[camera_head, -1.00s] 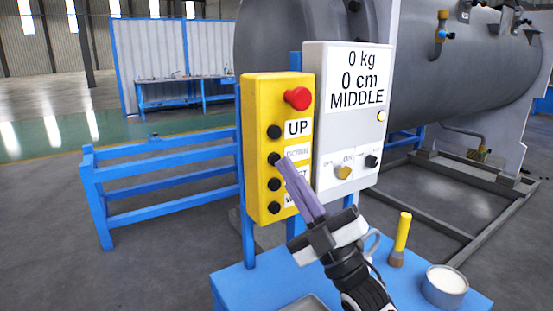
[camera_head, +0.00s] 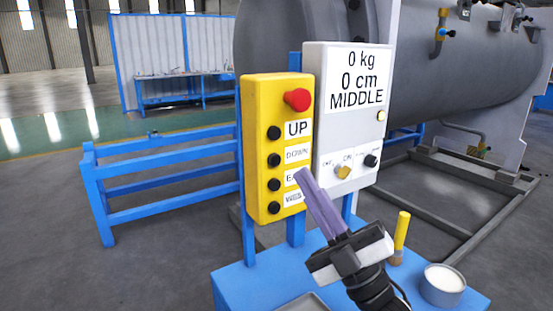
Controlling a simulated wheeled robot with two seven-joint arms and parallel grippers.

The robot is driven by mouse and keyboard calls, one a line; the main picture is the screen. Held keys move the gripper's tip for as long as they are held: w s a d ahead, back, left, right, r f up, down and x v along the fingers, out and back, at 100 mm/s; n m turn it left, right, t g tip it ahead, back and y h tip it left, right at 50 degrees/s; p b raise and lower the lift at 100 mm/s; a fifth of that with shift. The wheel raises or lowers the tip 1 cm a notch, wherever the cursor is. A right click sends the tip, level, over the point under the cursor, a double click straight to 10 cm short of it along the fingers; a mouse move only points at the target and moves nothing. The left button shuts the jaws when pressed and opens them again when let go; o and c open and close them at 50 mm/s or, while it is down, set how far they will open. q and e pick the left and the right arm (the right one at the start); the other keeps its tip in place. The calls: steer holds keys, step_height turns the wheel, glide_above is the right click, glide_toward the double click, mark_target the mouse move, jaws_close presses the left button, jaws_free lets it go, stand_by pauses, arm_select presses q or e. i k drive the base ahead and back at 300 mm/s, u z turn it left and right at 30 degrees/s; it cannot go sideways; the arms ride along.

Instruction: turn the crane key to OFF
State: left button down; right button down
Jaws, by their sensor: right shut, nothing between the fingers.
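The crane key (camera_head: 343,172) is a small yellowish knob low on the grey control box (camera_head: 345,120). Small labels sit around it; "ON" reads above it, and the left label is too small to read surely. The box display shows "0 kg", "0 cm" and "MIDDLE". My right gripper (camera_head: 303,176) has its purple fingers shut and empty. Its tips are in front of the right edge of the yellow button panel (camera_head: 263,150), by the third label, left of and slightly below the key. I cannot tell whether they touch the panel. My left gripper is not in view.
A black knob (camera_head: 371,160) is right of the key. A red button (camera_head: 297,99) and several black buttons are on the yellow panel. A blue table (camera_head: 240,285) below holds a yellow-handled brush (camera_head: 401,232) and a white-filled tin (camera_head: 444,284). A grey tank stands behind.

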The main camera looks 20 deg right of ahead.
mark_target(343, 172)
steer(key=k, duration=1)
